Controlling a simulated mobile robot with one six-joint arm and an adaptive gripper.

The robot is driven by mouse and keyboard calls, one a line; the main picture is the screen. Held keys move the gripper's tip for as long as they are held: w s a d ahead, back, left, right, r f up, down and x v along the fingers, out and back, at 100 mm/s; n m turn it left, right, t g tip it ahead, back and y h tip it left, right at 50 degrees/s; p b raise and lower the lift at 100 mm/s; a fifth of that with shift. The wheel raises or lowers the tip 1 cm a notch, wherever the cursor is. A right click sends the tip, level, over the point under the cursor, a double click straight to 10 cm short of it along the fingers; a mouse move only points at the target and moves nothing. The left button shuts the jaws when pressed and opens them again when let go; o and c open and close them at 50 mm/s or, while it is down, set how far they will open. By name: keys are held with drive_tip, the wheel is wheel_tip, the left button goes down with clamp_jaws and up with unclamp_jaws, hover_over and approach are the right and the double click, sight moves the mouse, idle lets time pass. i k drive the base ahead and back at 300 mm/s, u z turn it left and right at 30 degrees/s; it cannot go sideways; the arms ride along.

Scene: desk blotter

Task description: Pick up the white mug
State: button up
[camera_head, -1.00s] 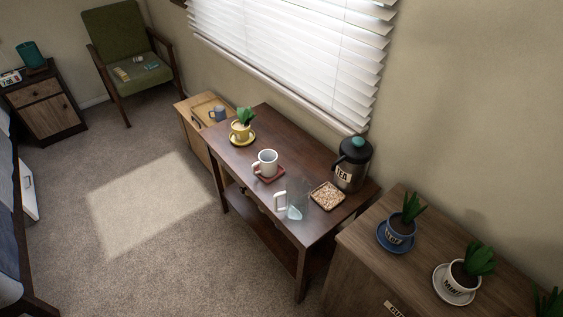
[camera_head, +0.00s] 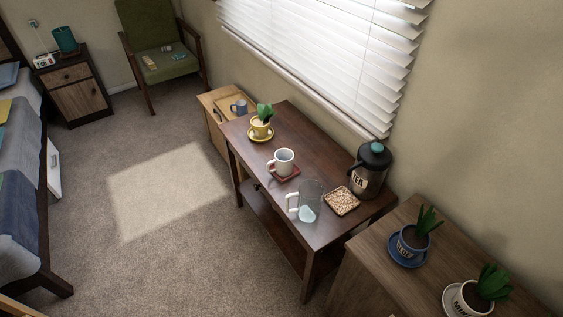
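The white mug (camera_head: 284,160) stands upright on a small red coaster (camera_head: 290,175), near the middle of a dark wooden table (camera_head: 309,143). Its handle points left, toward the table's front edge. Its whole near side shows and nothing covers it. My gripper is not in view, and nothing is seen touching the mug.
A clear glass mug with a white handle (camera_head: 310,203) stands close to the white mug. A tray of pale bits (camera_head: 341,201), a tea dispenser (camera_head: 370,172) and a yellow potted plant (camera_head: 261,128) share the table. The carpet (camera_head: 180,255) in front is open.

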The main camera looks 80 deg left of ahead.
sight(280, 164)
drive_tip(key=u, duration=0.1)
drive_tip(key=k, duration=1.75)
drive_tip(key=u, duration=1.8)
drive_tip(key=i, duration=0.25)
drive_tip(key=u, duration=0.3)
